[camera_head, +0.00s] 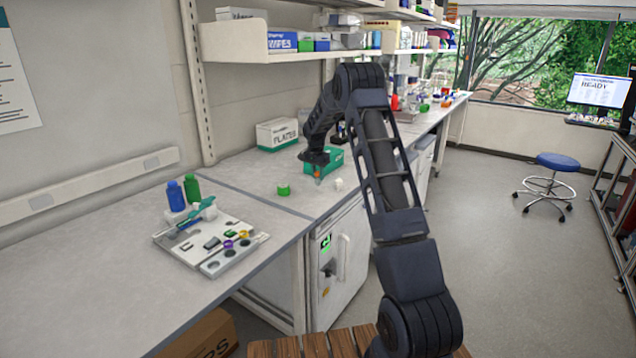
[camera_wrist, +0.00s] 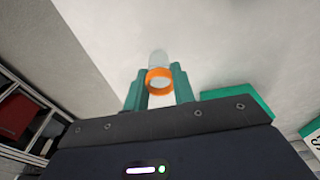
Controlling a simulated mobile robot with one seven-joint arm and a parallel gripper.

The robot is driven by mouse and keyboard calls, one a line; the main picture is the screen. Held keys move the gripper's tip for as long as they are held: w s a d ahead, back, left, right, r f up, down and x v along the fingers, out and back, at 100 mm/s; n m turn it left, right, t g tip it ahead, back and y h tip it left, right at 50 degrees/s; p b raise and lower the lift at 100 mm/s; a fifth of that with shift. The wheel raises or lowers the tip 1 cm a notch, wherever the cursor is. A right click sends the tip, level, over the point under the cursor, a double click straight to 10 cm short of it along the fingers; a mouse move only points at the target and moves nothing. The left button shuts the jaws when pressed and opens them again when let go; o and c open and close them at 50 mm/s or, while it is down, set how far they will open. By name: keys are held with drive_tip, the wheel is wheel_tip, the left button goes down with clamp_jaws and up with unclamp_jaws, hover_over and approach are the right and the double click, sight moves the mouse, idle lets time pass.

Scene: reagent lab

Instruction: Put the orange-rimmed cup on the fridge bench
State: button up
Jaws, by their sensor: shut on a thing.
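The orange-rimmed cup (camera_wrist: 159,80) is a small pale, translucent cup with an orange band. In the wrist view it sits between the two green fingers of my gripper (camera_wrist: 158,90), which is shut on it. In the head view my gripper (camera_head: 318,170) points down over the fridge bench (camera_head: 302,206), with the cup's orange part (camera_head: 318,181) just showing below it. The fridge bench is the grey worktop above a small white fridge (camera_head: 340,265). I cannot tell whether the cup touches the bench top.
A green item (camera_head: 284,190) and a small white item (camera_head: 338,184) stand close to my gripper. A green box (camera_head: 330,160) and a plates box (camera_head: 277,134) are behind. A tray (camera_head: 175,240) with bottles is on the left bench. The front-left bench top is clear.

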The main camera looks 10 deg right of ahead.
sight(318, 181)
drive_tip(key=shift+f, duration=1.8)
drive_tip(key=shift+f, duration=0.15)
drive_tip(key=o, duration=1)
drive_tip(key=shift+c, duration=0.2)
